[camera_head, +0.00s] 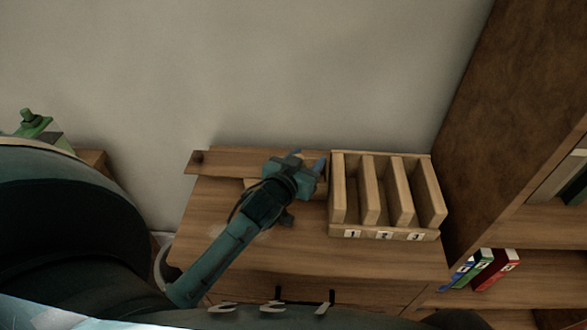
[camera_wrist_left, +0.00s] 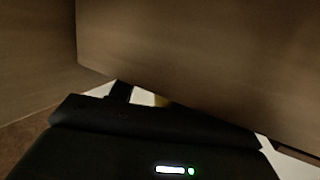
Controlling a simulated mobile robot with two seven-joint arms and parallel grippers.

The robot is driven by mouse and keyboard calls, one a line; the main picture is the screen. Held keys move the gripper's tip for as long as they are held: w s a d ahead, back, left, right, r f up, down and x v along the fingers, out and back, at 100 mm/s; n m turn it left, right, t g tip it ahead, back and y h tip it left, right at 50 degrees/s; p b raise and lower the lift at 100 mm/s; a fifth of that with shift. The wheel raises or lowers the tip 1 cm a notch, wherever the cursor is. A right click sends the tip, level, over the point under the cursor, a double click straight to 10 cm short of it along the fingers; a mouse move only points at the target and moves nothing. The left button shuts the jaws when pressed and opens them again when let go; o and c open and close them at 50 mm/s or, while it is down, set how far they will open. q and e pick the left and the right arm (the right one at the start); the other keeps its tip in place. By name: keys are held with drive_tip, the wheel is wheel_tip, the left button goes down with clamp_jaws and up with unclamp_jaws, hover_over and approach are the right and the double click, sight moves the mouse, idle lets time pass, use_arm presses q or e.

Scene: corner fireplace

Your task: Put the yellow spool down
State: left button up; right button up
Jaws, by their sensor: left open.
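My left gripper (camera_head: 308,160) is open, just above the back of the wooden cabinet top and close to the left side of the slotted wooden rack. In the left wrist view a small yellowish patch (camera_wrist_left: 162,101) shows beyond the dark gripper body; it may be part of the yellow spool, but too little shows to be sure. I cannot make out the spool in the head view, where the gripper may hide it. My right gripper is in neither view.
The wooden rack (camera_head: 336,192), with slots labelled 1, 2 and 3, stands on the right of the cabinet top (camera_head: 290,255). A tall brown wooden panel (camera_head: 500,120) rises on the right, with red, green and blue binders (camera_head: 495,268) beside it. Bare cabinet top lies in front of the rack.

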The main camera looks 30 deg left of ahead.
use_arm(q)
drive_tip(key=v, duration=1.2)
drive_tip(key=shift+r, duration=0.4)
drive_tip(key=shift+a, duration=0.1)
